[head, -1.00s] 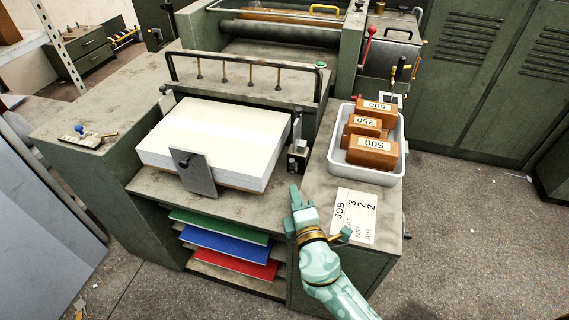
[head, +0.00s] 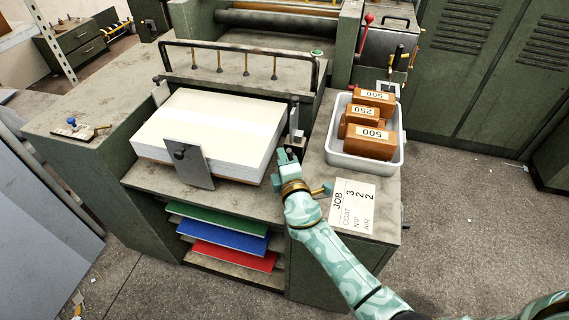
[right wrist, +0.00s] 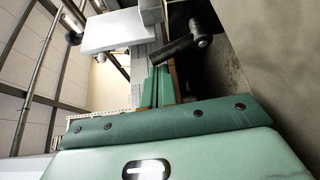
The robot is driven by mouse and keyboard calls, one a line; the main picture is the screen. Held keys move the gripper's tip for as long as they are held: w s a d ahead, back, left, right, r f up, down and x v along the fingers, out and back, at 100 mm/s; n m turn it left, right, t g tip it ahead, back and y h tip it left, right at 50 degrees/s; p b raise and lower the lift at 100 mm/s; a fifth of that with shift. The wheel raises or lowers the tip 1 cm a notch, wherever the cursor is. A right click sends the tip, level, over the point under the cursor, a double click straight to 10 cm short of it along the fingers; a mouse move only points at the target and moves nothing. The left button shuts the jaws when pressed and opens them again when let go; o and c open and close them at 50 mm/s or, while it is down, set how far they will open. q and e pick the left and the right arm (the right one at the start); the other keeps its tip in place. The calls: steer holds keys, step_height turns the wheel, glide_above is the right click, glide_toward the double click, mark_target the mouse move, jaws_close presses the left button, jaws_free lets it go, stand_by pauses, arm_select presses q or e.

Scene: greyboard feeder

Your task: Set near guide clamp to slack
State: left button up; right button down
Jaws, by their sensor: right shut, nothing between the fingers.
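A guide clamp (head: 297,140), a small metal block with a dark upright post, stands at the right side of the white paper stack (head: 205,130). In the right wrist view a dark clamp lever (right wrist: 178,49) with a round end lies just beyond my fingers. My right gripper (head: 285,156) is shut and empty, at the near side of this clamp; its closed fingers also show in the right wrist view (right wrist: 158,88). I cannot tell whether they touch the lever. A grey plate with a black knob (head: 189,164) leans on the stack's front. My left gripper is out of view.
A grey tray (head: 334,156) with several brown labelled blocks stands to the right of the clamp, above a job card (head: 351,205). A dark rail (head: 240,47) runs behind the stack. Green, blue and red sheets (head: 235,257) lie on shelves below.

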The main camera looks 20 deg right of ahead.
steer(key=shift+s+d+f+b, duration=0.1)
steer(key=shift+s+d+b, duration=0.5)
steer(key=shift+d, duration=0.3)
steer(key=shift+s, duration=0.25)
steer(key=s, duration=0.9)
steer(key=s+a, duration=0.1)
steer(key=s, duration=0.4)
steer(key=shift+s+a+r, duration=0.1)
steer(key=shift+s+r, duration=0.1)
steer(key=shift+s, duration=0.15)
steer(key=shift+s+r, duration=0.2)
steer(key=shift+s, duration=0.35)
